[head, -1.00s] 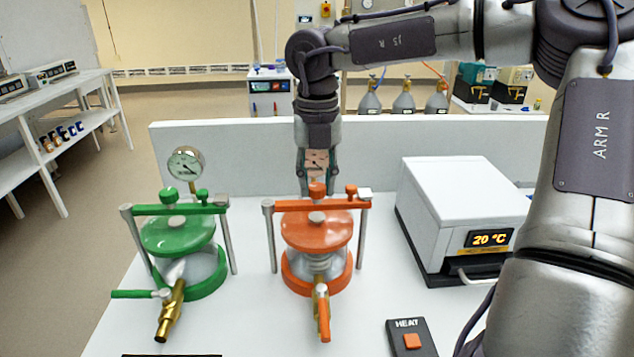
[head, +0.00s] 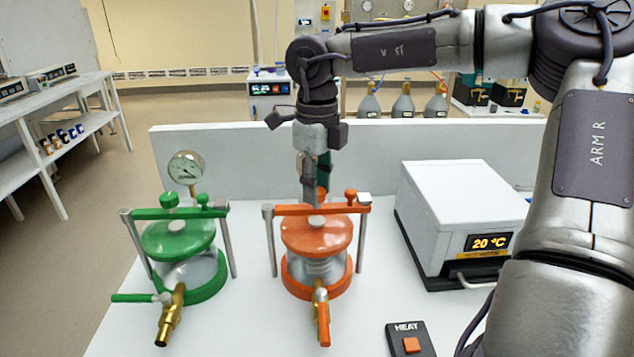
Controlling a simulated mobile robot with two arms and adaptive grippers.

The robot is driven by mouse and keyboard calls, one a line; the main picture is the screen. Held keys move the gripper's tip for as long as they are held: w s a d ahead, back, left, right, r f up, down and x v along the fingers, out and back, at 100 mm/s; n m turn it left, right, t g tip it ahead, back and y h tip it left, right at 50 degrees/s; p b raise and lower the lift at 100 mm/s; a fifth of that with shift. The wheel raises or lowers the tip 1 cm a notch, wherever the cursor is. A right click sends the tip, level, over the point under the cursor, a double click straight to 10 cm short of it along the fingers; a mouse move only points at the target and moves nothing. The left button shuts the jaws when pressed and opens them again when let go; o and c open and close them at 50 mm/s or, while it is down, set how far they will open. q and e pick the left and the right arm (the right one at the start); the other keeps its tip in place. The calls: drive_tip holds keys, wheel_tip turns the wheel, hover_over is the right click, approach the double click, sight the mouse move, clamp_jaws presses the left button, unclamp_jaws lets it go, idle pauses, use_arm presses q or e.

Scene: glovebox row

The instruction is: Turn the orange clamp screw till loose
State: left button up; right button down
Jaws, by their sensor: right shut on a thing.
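The orange vessel (head: 316,233) stands on the white bench, with an orange clamp bar (head: 338,208) across its lid. The orange clamp screw (head: 321,195) is at the middle of the bar, and the gripper fingers hide most of it. My right gripper (head: 316,192) points straight down from above and is shut on the screw head. My left gripper is not in view.
A similar green vessel (head: 178,236) with a gauge (head: 186,168) stands to the left. A white heater box (head: 455,205) reading 20 °C is to the right. A HEAT switch box (head: 411,340) sits in front. A low white wall (head: 230,150) runs behind.

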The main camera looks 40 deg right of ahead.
drive_tip(key=n+p, duration=0.1)
drive_tip(key=n, duration=1)
drive_tip(key=shift+p, duration=0.3)
drive_tip(key=n, duration=0.4)
drive_tip(key=shift+n+p, duration=0.3)
drive_tip(key=shift+p, duration=0.1)
drive_tip(key=n, duration=0.3)
drive_tip(key=shift+n, duration=0.4)
drive_tip(key=n+p, duration=0.1)
drive_tip(key=n, duration=0.7)
drive_tip(key=shift+p, duration=0.35)
drive_tip(key=n, duration=0.4)
drive_tip(key=shift+n+p, duration=0.3)
drive_tip(key=shift+r+n+p, duration=0.15)
drive_tip(key=shift+n+p, duration=0.4)
drive_tip(key=shift+n, duration=0.35)
drive_tip(key=n+p, duration=0.3)
drive_tip(key=p, duration=0.6)
drive_tip(key=shift+r+n, duration=0.1)
drive_tip(key=shift+n, duration=0.2)
drive_tip(key=shift+f+n+p, duration=0.25)
drive_tip(key=shift+n+p, duration=0.05)
drive_tip(key=shift+p, duration=0.55)
